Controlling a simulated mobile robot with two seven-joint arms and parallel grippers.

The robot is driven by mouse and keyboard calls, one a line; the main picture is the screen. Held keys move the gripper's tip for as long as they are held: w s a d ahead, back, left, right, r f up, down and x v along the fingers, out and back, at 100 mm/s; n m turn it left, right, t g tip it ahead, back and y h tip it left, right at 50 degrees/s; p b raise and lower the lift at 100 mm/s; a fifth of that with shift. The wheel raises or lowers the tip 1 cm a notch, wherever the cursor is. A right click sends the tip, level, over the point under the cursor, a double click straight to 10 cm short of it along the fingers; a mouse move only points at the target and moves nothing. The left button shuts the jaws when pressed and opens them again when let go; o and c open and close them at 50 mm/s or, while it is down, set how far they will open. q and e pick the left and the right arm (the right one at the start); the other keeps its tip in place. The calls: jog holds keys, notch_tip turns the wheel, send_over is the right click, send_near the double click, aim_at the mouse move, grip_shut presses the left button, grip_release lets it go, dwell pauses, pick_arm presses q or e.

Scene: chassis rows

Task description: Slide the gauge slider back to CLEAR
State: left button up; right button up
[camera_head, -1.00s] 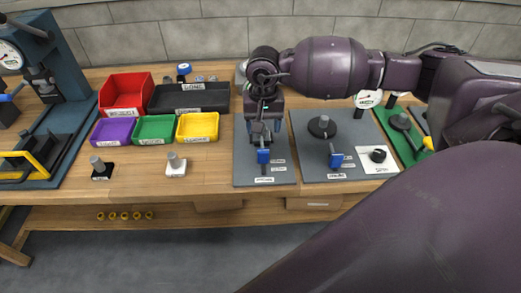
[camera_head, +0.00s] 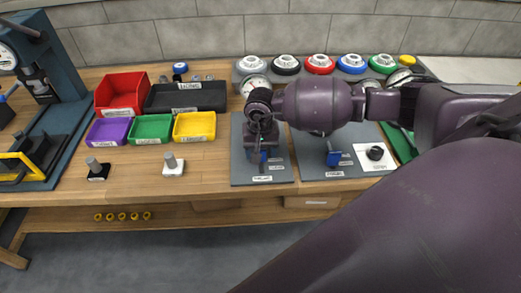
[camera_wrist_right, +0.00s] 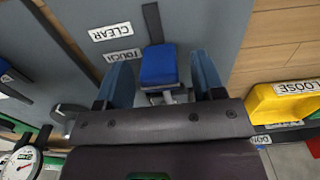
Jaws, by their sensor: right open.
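The gauge slider, a blue block (camera_wrist_right: 158,65), sits on a dark slot in a grey plate (camera_wrist_right: 195,22). It stands beside the TOUCH label (camera_wrist_right: 122,56); the CLEAR label (camera_wrist_right: 110,32) is farther along the slot, beyond it. My right gripper (camera_wrist_right: 161,82) is open, with one blue finger on each side of the block and gaps visible. In the head view my right gripper (camera_head: 263,154) hangs over the front part of the left grey plate (camera_head: 242,172) and hides most of the slider. My left gripper is not in view.
A second grey plate (camera_head: 315,172) with a blue-knobbed slider (camera_head: 333,158) lies to the right. A white dial gauge (camera_head: 254,85) stands behind the left plate. Coloured bins, including a yellow one (camera_head: 194,126), stand to the left.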

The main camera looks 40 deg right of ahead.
grip_shut()
jog(key=shift+s+a+r+p, duration=0.15)
jog(key=shift+s+a, duration=0.3)
jog(key=shift+s, duration=0.25)
jog(key=shift+s+a+f+p, duration=0.15)
jog(key=shift+s+a, duration=0.25)
jog(key=shift+s, duration=0.25)
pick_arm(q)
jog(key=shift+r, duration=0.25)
pick_arm(e)
jog(key=shift+s, duration=0.1)
jog(key=shift+c, duration=0.5)
grip_release()
jog(key=shift+s+a, duration=0.1)
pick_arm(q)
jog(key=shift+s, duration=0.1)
pick_arm(e)
jog(key=shift+o, duration=0.5)
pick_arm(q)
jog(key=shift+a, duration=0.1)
pick_arm(e)
jog(key=shift+r, duration=0.1)
